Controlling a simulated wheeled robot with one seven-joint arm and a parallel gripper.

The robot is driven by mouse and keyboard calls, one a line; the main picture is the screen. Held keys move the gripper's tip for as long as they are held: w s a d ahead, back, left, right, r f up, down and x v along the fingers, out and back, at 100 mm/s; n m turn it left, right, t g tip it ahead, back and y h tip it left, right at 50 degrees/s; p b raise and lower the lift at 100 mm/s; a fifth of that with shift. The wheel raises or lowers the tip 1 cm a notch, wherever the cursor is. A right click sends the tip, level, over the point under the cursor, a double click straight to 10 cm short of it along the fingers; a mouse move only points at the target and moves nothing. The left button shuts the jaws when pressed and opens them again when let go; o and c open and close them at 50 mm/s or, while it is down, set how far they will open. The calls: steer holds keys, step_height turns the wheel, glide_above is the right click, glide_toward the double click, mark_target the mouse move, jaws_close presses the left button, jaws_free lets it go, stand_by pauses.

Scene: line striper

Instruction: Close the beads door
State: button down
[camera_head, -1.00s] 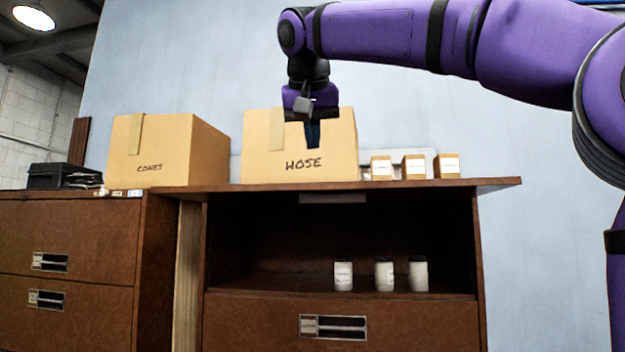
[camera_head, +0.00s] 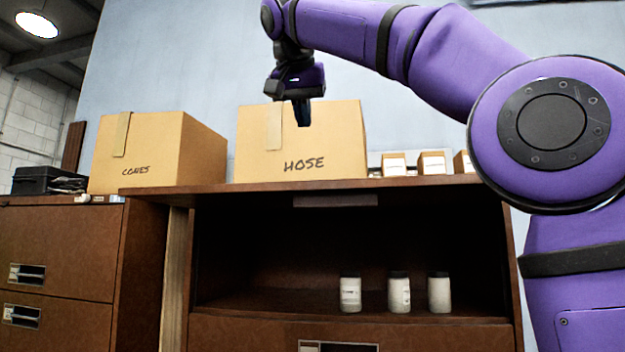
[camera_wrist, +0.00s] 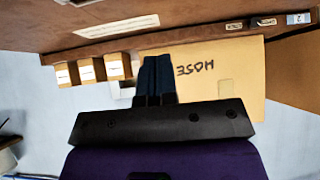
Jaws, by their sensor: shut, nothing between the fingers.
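The brown cabinet's upper compartment (camera_head: 260,255) stands open in the head view, with three white jars (camera_head: 398,293) with dark lids inside. A brown panel edge (camera_head: 230,188) runs across its top, with a pale label strip (camera_head: 335,200) below it; the strip also shows in the wrist view (camera_wrist: 117,26). I cannot read "beads" on it, nor tell how much of this panel is the door. My gripper (camera_head: 302,115) is shut and empty, pointing down in front of the HOSE box, above the panel edge. Its closed fingers show in the wrist view (camera_wrist: 154,78).
The HOSE box (camera_head: 340,140), the CONES box (camera_head: 150,150) and several small cartons (camera_head: 432,162) stand on top of the cabinets. A drawer cabinet (camera_head: 60,250) with a black tray (camera_head: 45,180) is at left. Free air lies in front of the open compartment.

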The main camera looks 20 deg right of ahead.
steer(key=x, duration=0.3)
steer(key=f+x, duration=0.1)
steer(key=x, duration=0.3)
steer(key=s+x, duration=0.1)
steer(key=x, duration=0.3)
steer(key=shift+a+f, duration=0.2)
steer(key=shift+a, duration=0.1)
steer(key=shift+f, duration=0.75)
steer(key=shift+f, duration=0.1)
